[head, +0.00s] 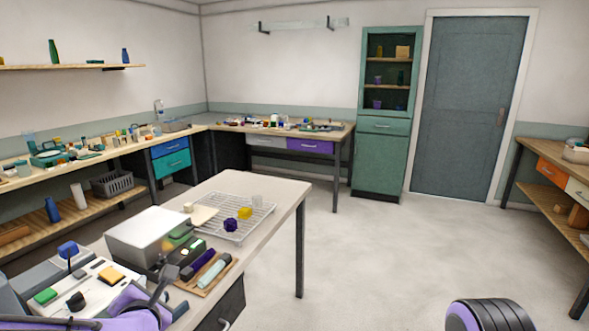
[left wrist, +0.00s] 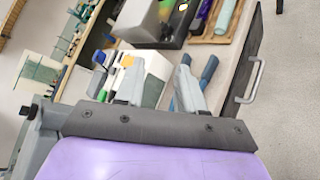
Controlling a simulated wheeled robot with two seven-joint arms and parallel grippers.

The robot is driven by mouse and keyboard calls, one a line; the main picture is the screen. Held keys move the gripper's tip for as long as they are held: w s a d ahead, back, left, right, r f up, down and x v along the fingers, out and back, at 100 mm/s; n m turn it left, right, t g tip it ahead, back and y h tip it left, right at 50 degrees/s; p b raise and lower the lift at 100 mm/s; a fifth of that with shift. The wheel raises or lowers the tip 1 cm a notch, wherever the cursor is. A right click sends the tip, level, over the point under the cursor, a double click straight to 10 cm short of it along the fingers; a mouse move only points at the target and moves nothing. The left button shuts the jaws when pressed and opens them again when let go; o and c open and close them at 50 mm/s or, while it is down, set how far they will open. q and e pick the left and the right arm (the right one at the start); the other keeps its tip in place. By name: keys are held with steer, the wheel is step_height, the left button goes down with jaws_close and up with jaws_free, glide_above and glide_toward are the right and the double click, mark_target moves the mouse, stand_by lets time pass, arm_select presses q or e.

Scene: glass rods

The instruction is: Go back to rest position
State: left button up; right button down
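My left gripper (head: 172,285) is low at the left in the head view, by the near end of the pale workbench. In the left wrist view its two grey fingers (left wrist: 160,85) stand apart with nothing between them. A purple rod (head: 198,264) and a pale teal rod (head: 214,271) lie side by side on a wooden tray (head: 232,266); the left wrist view shows the teal one (left wrist: 226,16) too. Part of my right arm (head: 490,315) shows at the bottom right, but its gripper is out of view.
A grey box (head: 150,228) with a glowing opening stands on the bench (head: 285,190). Behind it is a wire rack (head: 240,222) with purple and yellow pieces. A white block (head: 80,296) with green and yellow pieces is near my left arm. The floor (head: 370,260) to the right is clear.

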arm_select(q)
steer(key=s+d+f+m+g+h+b, duration=0.1)
steer(key=s+f+m+g+b, duration=0.15)
steer(key=f+m, duration=0.7)
steer(key=s+d+f+m+g+h+b, duration=0.15)
steer(key=s+f+m, duration=0.3)
steer(key=f, duration=0.95)
steer(key=s+a+f+m+g+b, duration=0.1)
steer(key=s+f+m, duration=0.4)
steer(key=s+f, duration=0.6)
steer(key=s+a+f+m+g+b, duration=0.2)
steer(key=s+f+m+g+b, duration=0.2)
steer(key=s+f, duration=0.7)
steer(key=shift+s+f+m, duration=0.25)
steer(key=shift+s+m, duration=0.15)
steer(key=shift+a, duration=0.1)
